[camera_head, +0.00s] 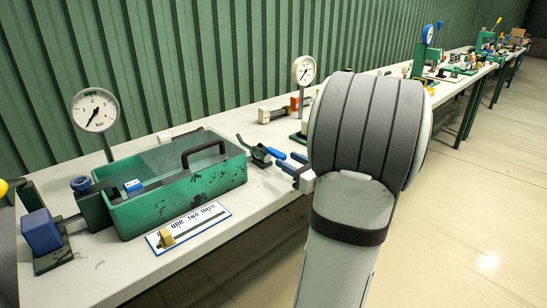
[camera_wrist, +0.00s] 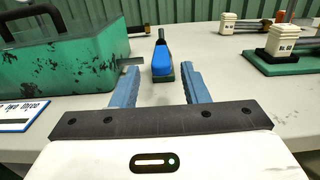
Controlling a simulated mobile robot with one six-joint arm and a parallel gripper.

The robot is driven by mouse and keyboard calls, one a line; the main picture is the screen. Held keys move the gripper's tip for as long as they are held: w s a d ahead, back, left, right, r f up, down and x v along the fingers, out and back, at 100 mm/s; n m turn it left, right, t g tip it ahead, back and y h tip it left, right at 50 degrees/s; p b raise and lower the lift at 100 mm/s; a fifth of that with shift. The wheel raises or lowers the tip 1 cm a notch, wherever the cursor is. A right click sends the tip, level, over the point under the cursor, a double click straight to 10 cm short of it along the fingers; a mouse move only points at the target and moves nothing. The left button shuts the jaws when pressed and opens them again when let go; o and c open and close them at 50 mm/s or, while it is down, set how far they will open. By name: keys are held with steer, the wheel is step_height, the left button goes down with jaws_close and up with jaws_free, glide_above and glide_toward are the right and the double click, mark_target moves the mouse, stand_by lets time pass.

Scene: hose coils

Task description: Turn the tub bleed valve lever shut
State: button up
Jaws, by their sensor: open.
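The green tub (camera_head: 180,205), with a black handle, stands on the bench; its right end also shows in the wrist view (camera_wrist: 70,68). Just right of the tub is a small dark valve (camera_head: 259,155) with a blue lever grip (camera_wrist: 162,62), which points toward my gripper. My gripper (camera_wrist: 160,72) is open, its two blue fingers on either side of the grip in the wrist view. I see no contact, and cannot tell the height between fingers and lever. In the head view my gripper (camera_head: 290,162) is right of the valve, partly hidden by my arm.
A dial gauge (camera_head: 95,110) stands behind the tub and a second gauge (camera_head: 303,72) farther along. A one-two-three sign (camera_head: 188,227) with a yellow pointer lies before the tub. A blue-capped block (camera_head: 42,231) is at left. White-capped fittings (camera_wrist: 284,38) stand at right.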

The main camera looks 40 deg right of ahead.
mark_target(276, 151)
steer(key=w, duration=0.6)
steer(key=shift+a, duration=0.2)
steer(key=shift+c, duration=0.2)
jaws_close()
